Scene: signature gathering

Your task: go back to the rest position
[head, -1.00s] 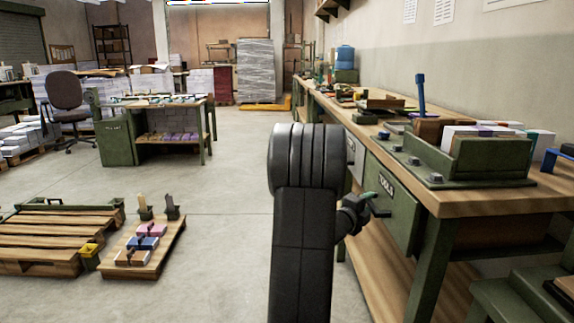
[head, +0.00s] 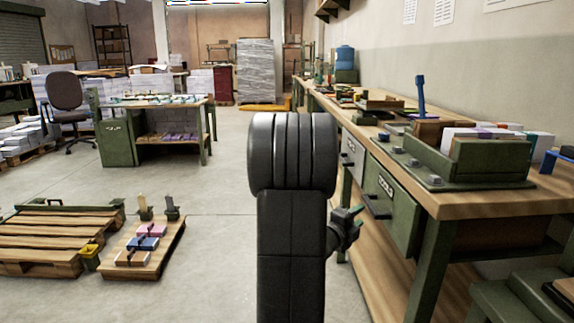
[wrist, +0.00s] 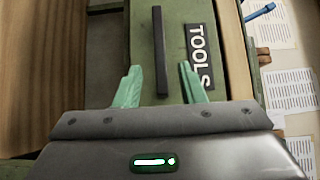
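In the head view my gripper (head: 357,212) is partly hidden behind my dark arm, left of the workbench. The TOOLS drawer (head: 388,208) there looks closed under the bench top.
The wooden workbench (head: 480,204) runs along the right, bearing a green tray (head: 490,160) of bundles. A pallet (head: 40,240) and a low wooden board (head: 150,262) with small items lie on the floor at left. The middle floor is clear.

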